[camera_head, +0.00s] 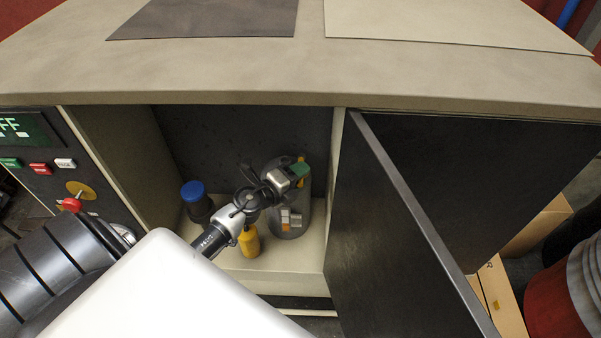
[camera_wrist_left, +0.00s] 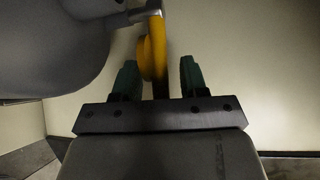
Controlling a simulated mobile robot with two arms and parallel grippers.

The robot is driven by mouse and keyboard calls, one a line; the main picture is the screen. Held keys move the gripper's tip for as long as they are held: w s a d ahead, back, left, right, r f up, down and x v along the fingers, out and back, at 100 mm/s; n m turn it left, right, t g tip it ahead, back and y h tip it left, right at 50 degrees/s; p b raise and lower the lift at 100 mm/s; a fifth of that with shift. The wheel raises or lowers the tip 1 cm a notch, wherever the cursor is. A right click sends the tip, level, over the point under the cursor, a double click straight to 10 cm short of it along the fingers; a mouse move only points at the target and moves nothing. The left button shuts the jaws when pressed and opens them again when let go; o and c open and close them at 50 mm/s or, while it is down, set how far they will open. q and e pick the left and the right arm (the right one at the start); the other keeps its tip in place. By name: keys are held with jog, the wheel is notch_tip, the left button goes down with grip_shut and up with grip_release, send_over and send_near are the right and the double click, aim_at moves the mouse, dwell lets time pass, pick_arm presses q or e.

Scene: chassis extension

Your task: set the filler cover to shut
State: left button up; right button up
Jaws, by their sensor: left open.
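A grey container (camera_head: 292,222) with a small orange and white label stands inside the open cabinet. A small yellow part (camera_head: 302,160) shows at its top, partly hidden by my gripper; this looks like the filler cover, but I cannot tell how far open it is. My left gripper (camera_head: 298,169) reaches into the cabinet at the top of the container. In the left wrist view, its green fingertips (camera_wrist_left: 158,78) are apart, with the yellow part (camera_wrist_left: 153,47) between them, nearer the left finger. The grey container (camera_wrist_left: 50,45) fills the upper left there. My right gripper is not in view.
A blue-capped dark bottle (camera_head: 197,203) and a yellow bottle (camera_head: 249,241) stand left of the container. The cabinet's dark door (camera_head: 395,240) is swung open on the right. The worktop (camera_head: 300,75) overhangs the opening. A control panel (camera_head: 35,150) is at left.

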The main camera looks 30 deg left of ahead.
pick_arm(q)
jog(key=shift+w+d, duration=0.1)
jog(key=shift+w, duration=0.15)
grip_shut()
jog(key=shift+f, duration=0.1)
jog(key=shift+s+a+f+m+h+b, duration=0.15)
jog(key=shift+a+m+h+b, duration=0.2)
jog(key=shift+h+b, duration=0.4)
jog(key=a+m+g+h+b, duration=0.1)
jog(key=m+g+h+b, duration=0.1)
jog(key=b, duration=0.2)
jog(key=a+m+g+h+b, duration=0.1)
jog(key=m+g+h+b, duration=0.1)
jog(key=b, duration=0.3)
jog(key=a+m+g+h+b, duration=0.1)
jog(key=m+g+h+b, duration=0.1)
jog(key=m+h+b, duration=0.1)
jog(key=shift+s+a+f+h+b, duration=0.1)
jog(key=shift+s+a+h+b, duration=0.2)
jog(key=shift+a+h+b, duration=0.25)
jog(key=shift+a+r+m+g+h+b, duration=0.1)
jog(key=shift+r+m+g+h+b, duration=0.25)
jog(key=shift+m+g+b, duration=0.55)
jog(key=shift+n, duration=0.25)
grip_release()
